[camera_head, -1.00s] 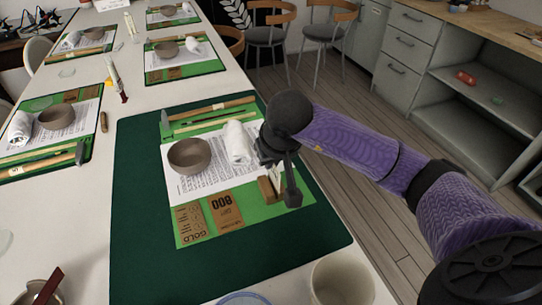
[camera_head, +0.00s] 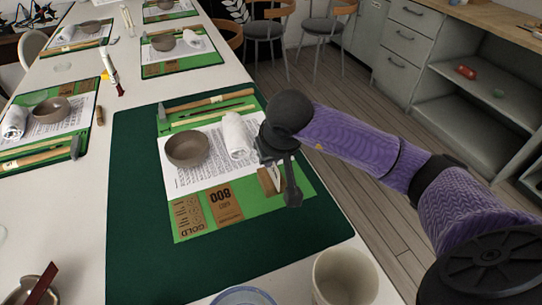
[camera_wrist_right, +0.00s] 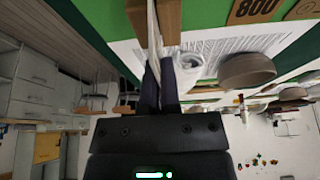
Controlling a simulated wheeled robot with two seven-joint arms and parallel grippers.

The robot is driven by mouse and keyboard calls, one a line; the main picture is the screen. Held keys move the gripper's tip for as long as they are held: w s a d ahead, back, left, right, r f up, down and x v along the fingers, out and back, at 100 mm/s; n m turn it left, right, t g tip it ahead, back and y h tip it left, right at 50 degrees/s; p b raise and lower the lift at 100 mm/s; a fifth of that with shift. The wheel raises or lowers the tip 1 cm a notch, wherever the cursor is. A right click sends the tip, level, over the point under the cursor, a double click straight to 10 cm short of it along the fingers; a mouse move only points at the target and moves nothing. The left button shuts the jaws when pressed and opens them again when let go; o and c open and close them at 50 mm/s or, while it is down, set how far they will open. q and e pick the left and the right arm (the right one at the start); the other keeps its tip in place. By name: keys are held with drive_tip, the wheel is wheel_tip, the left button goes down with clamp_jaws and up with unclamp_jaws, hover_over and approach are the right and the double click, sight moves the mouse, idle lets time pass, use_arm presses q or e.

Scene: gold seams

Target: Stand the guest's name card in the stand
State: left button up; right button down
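The white name card (camera_wrist_right: 153,32) shows nearly edge-on in the wrist view, between the fingertips of my right gripper (camera_wrist_right: 160,82). In the head view, a sliver of the card (camera_head: 280,174) shows by the right gripper (camera_head: 281,188), which points down at the right edge of the place setting. The small wooden stand (camera_head: 267,181) is just left of the fingers. In the wrist view the stand (camera_wrist_right: 170,22) is right beside the card. I cannot tell whether the card sits in the stand's slot or beside it. My left gripper is not in view.
A brown bowl (camera_head: 187,149) and rolled white towel (camera_head: 236,136) lie left of the gripper. A cream cup (camera_head: 343,277) stands at the front edge. The dark green mat (camera_head: 135,220) has free room at its left and front.

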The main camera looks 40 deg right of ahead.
drive_tip(key=shift+f, duration=0.25)
drive_tip(key=shift+f+b, duration=0.35)
drive_tip(key=shift+b, duration=0.05)
drive_tip(key=c, duration=0.8)
unclamp_jaws()
